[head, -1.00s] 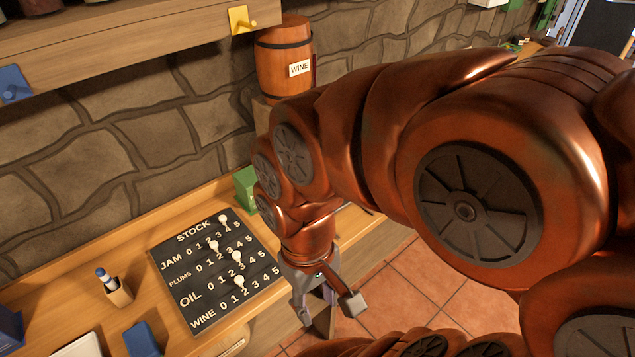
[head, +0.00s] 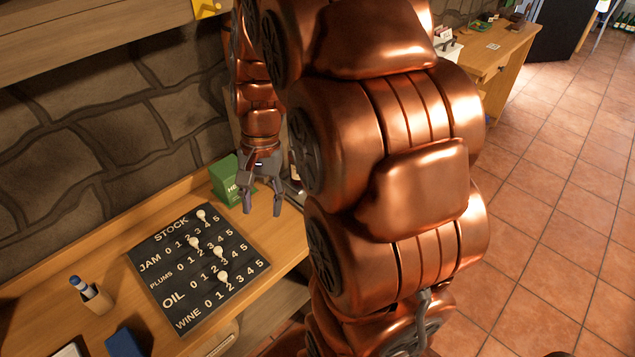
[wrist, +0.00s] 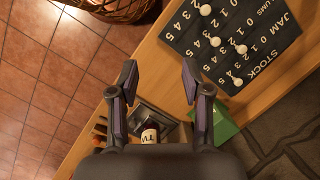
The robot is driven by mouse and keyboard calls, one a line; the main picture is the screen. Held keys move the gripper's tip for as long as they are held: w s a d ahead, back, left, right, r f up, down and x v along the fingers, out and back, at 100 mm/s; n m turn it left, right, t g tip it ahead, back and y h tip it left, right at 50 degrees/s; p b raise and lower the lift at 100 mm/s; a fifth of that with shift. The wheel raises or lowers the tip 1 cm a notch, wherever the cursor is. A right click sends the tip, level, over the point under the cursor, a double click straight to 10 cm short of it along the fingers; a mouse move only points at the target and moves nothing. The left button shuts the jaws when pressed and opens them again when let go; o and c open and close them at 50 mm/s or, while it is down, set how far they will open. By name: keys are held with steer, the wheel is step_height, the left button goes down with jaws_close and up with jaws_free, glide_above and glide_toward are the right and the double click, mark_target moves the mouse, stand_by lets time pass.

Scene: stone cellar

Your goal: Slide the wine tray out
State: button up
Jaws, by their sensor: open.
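A dark grey tray (wrist: 168,118) lies on the bench in the wrist view, partly hidden by my gripper. A dark bottle (wrist: 150,132) with a pale label is on or beside it; I cannot read the label. In the head view my arm covers most of that spot. My gripper (head: 263,212) is open and empty, pointing down over the bench beside the green box (head: 232,180). In the wrist view the fingers of my gripper (wrist: 158,76) are spread, and the tray shows beyond and between them. I see no contact with the tray.
A black stock board (head: 200,270) with white pegs lies on the wooden bench, left of my gripper. A pen holder (head: 95,296) stands farther left. The stone wall (head: 120,130) rises behind. A wicker basket (wrist: 120,8) is on the tiled floor, which is open at right.

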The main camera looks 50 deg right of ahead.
steer(key=w+d+f+m+t+y, duration=0.15)
steer(key=d+f+m, duration=0.25)
steer(key=d, duration=0.5)
steer(key=w+d+f+m+t+b, duration=0.1)
steer(key=w+d+f+m, duration=0.25)
steer(key=d, duration=0.55)
steer(key=w+d+f+m+t, duration=0.15)
steer(key=d+f+m, duration=0.3)
steer(key=d, duration=0.45)
steer(key=shift+m+g, duration=0.3)
steer(key=shift+g, duration=0.2)
steer(key=shift+w+p+x, duration=0.15)
steer(key=shift+p+x, duration=0.35)
steer(key=shift+x, duration=1.2)
steer(key=shift+w+p+x, duration=0.15)
steer(key=shift+p+x, duration=0.35)
steer(key=shift+x, duration=1.2)
steer(key=shift+a+r, duration=0.1)
steer(key=shift+a, duration=0.05)
jaws_close()
